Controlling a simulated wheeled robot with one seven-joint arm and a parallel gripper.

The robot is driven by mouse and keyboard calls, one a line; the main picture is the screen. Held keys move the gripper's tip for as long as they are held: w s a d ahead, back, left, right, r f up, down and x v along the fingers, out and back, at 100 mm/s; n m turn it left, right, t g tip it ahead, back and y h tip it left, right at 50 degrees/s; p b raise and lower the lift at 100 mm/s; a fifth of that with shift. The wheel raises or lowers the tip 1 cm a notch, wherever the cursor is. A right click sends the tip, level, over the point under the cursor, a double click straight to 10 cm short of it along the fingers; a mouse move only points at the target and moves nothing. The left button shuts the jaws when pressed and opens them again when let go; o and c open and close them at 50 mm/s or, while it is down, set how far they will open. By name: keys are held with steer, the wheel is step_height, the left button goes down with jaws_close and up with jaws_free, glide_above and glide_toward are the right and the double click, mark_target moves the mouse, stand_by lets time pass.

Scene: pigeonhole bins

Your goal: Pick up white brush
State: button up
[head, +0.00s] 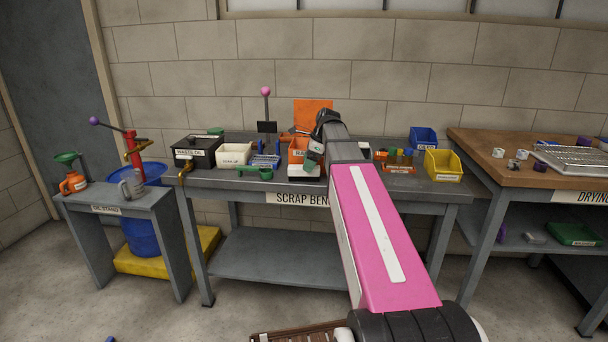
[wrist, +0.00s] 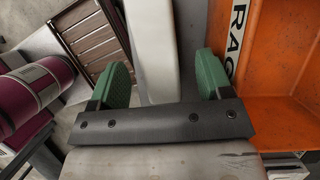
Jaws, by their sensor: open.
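I cannot make out a white brush for certain in either view. My gripper (head: 311,168) hangs over the front of the grey scrap bench (head: 233,188), at the orange bin (head: 298,146). In the wrist view its two green finger pads stand wide apart, and my gripper (wrist: 162,74) is open with nothing seen held. A long pale shape shows beyond the gap, and it looks like part of my own body. The orange bin with a rag label (wrist: 285,52) is close on the right in the wrist view. My arm hides part of the bench behind it.
A black waste oil box (head: 195,152), a cream bin (head: 233,154) and a green tool (head: 254,173) lie left of my gripper. A yellow bin (head: 443,166) and a blue bin (head: 423,138) stand right. A wooden-topped drying table (head: 487,144) adjoins the bench's right.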

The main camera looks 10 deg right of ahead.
mark_target(304, 173)
steer(key=shift+x, duration=2.2)
steer(key=shift+a+f, duration=0.1)
steer(key=shift+a, duration=0.05)
steer(key=c, duration=1)
